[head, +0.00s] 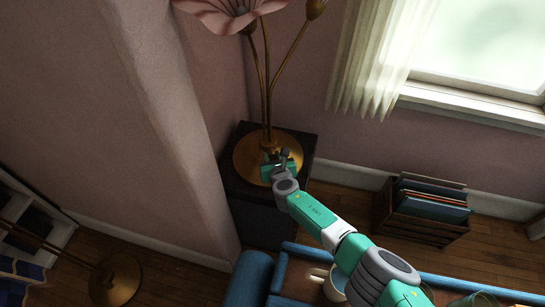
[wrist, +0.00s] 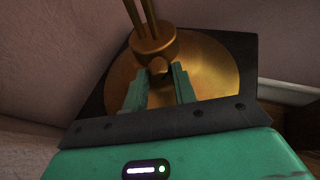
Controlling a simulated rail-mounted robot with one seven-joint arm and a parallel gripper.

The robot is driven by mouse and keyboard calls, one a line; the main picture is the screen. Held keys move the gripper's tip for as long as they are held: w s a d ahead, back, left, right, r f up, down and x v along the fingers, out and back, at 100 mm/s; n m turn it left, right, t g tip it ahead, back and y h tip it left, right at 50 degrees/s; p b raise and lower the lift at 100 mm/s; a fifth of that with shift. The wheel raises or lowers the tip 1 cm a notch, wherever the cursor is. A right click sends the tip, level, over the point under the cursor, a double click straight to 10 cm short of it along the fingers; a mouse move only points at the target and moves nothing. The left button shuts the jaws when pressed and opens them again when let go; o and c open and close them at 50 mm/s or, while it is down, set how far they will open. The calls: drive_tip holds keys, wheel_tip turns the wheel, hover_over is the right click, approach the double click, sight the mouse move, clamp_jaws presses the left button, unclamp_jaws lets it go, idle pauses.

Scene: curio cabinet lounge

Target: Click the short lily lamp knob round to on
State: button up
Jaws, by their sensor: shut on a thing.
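The short lily lamp has a pink flower (head: 228,12), thin brass stems (head: 267,85) and a round brass base (head: 250,153) on a dark side table (head: 243,187). In the wrist view, the lamp's brass hub (wrist: 153,42) rises from the base dish (wrist: 212,62). A small dark knob (wrist: 158,67) shows at the front of the hub. My gripper (head: 278,157) is at the front of the hub, and its two green fingers (wrist: 161,76) are shut on the knob. The fingertips partly hide the knob, so I cannot tell its setting.
Another brass lamp base (head: 116,281) with stems stands on the floor at lower left. A wall corner (head: 172,110) is close left of the table. A rack of records or magazines (head: 430,205) stands to the right. A blue-edged seat (head: 250,280) and a white mug (head: 332,284) are below.

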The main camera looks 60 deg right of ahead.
drive_tip(key=shift+s+d+m+t+y, duration=0.15)
drive_tip(key=shift+m+t+y, duration=0.5)
drive_tip(key=shift+m, duration=0.65)
drive_tip(key=o, duration=1)
drive_tip(key=p+v, duration=0.7)
drive_tip(key=shift+s+a, duration=0.3)
